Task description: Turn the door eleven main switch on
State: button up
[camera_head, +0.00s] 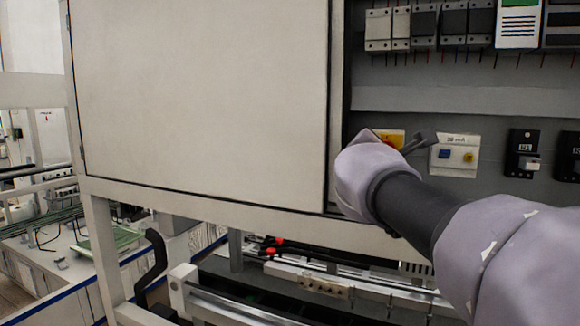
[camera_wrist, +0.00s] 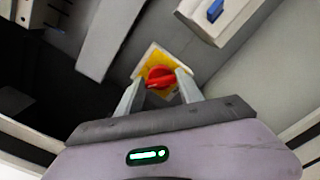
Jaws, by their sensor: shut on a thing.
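The main switch is a red rotary knob (camera_wrist: 159,78) on a yellow plate (camera_wrist: 151,56), clear in the wrist view. In the head view only part of the yellow plate (camera_head: 392,137) and a bit of red show behind my arm. My gripper (camera_wrist: 160,88) is at the knob, with one finger on each side, shut on it. I cannot read any door number or position mark.
A white unit with a blue button (camera_head: 444,154) sits right of the switch. Black switches (camera_head: 524,153) are further right. A row of modules (camera_head: 440,24) is above. A large pale cabinet panel (camera_head: 200,95) lies left, and a rail with machinery (camera_head: 300,280) runs below.

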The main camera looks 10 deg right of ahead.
jog(key=shift+f+m+b, duration=0.2)
jog(key=shift+m+b, duration=3.95)
jog(key=shift+m, duration=0.65)
jog(key=o, duration=1.4)
